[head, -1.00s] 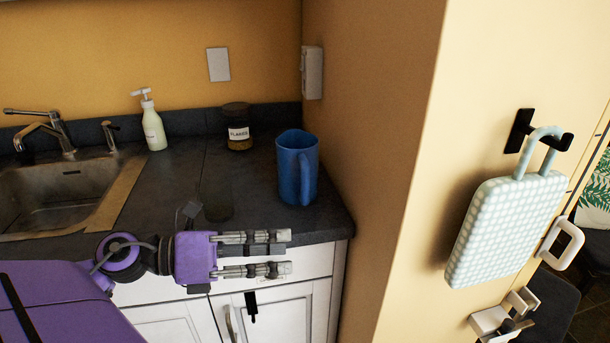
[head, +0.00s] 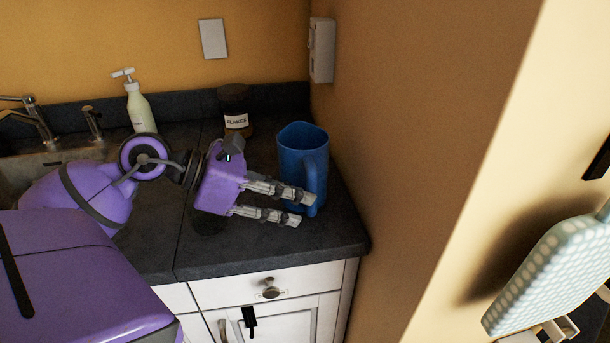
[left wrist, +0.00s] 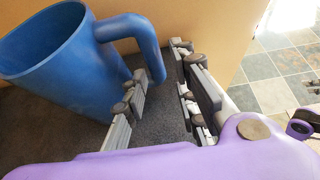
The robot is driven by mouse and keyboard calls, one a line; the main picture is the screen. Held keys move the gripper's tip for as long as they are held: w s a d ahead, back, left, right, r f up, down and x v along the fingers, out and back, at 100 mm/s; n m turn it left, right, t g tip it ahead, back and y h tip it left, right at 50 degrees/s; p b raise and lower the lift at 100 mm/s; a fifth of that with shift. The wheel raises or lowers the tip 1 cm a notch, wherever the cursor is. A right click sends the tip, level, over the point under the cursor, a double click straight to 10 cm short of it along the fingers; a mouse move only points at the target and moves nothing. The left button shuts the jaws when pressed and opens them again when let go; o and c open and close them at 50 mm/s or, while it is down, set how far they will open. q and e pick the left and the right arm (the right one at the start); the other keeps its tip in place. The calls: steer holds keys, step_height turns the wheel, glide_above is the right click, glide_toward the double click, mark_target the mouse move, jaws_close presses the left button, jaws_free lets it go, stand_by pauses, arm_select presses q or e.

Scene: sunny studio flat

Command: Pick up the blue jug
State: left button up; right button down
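The blue jug (head: 296,160) stands upright on the dark countertop, close to the wall corner, with its handle toward the front right. My left gripper (head: 306,210) is open, just in front of the jug and low by its handle. In the left wrist view the jug (left wrist: 66,62) fills the left side. Its handle (left wrist: 150,45) reaches toward the space between the open fingers (left wrist: 165,95). Whether a finger touches the handle I cannot tell. My right gripper is not in view.
A jar labelled flakes (head: 236,108) and a soap pump bottle (head: 139,108) stand behind my arm, near the sink (head: 30,170). The tan wall (head: 400,130) closes off the right side. A drawer knob (head: 270,288) sticks out below the counter edge.

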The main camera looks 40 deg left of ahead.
mark_target(312, 212)
arm_select(q)
steer(key=x, duration=0.5)
steer(key=shift+a, duration=0.2)
jaws_close()
